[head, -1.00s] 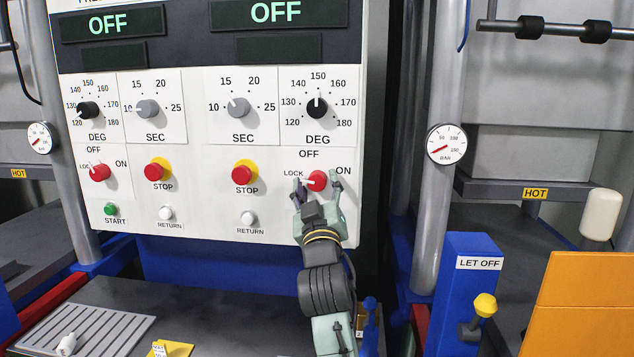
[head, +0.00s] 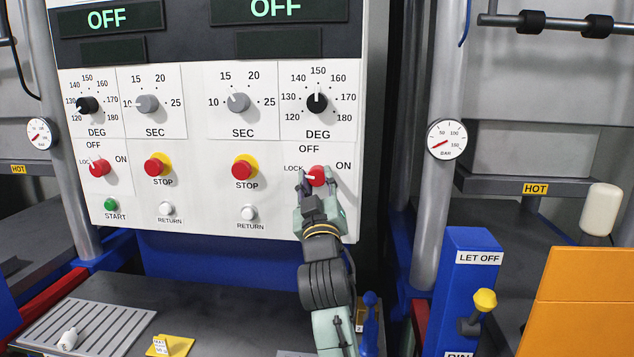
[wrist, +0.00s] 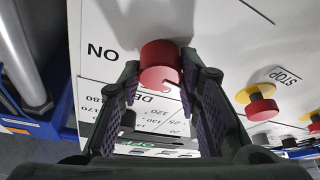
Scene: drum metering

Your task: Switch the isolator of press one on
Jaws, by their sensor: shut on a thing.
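The white control panel (head: 200,215) has two red isolator knobs, each with OFF, ON and LOCK marks. My gripper (head: 318,187) is shut on the right isolator knob (head: 316,174), with its fingers on either side. That knob's white pointer faces left, towards LOCK. In the wrist view the red knob (wrist: 160,62) sits between the fingertips of my gripper (wrist: 161,78), with ON beside it. The left isolator knob (head: 99,168) is untouched, and its pointer faces up and left. Both displays above, left (head: 105,20) and right (head: 277,10), read OFF. No press number is readable.
Red stop buttons (head: 244,167) on yellow bases and white return buttons (head: 248,213) are left of the held knob. A grey column with a gauge (head: 446,140) and a blue LET OFF post (head: 470,300) stand to the right. Surfaces marked HOT (head: 536,188) are farther back.

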